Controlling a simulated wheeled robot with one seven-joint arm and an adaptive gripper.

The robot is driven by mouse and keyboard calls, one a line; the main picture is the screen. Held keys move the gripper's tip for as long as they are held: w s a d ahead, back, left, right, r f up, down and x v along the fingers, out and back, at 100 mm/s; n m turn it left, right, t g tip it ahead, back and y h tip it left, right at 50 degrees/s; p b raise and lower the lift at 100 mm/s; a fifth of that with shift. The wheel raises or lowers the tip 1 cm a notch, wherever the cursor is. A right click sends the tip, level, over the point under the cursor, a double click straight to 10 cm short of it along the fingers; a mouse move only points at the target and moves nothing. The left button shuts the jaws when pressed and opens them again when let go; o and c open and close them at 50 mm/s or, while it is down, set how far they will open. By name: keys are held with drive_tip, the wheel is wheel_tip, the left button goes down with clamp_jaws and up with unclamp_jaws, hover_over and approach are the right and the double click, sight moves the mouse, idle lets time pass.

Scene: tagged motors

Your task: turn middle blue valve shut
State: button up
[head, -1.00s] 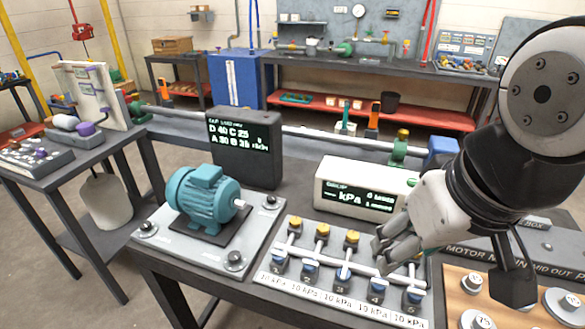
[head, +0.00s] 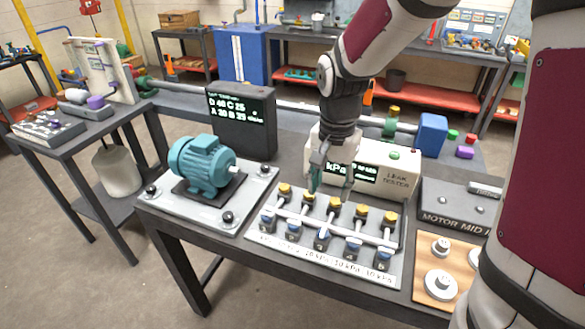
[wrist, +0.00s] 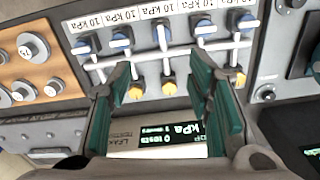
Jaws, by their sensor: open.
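The middle blue valve (head: 322,239) is the third in a row of several blue valves along the front of a pale manifold board (head: 255,236). It also shows in the wrist view (wrist: 162,35), at the top centre. My gripper (head: 331,194) hangs pointing down over the back of the board, near the middle yellow knob (head: 334,206). Its teal fingers are apart and empty, and they also show in the wrist view (wrist: 160,68). The middle valve lies ahead of the fingertips, between their lines, and nothing touches it.
A white kPa gauge box (head: 385,172) stands close behind my gripper. A teal motor (head: 202,164) on a plate is to the left, with a dark display (head: 242,122) behind it. A wooden board with weights (head: 430,285) lies to the right. Other blue valves flank the middle one closely.

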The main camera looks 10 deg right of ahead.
sight(323, 233)
drive_tip(key=f, duration=1.5)
drive_tip(key=shift+w+f, duration=0.1)
drive_tip(key=shift+w, duration=0.15)
clamp_jaws()
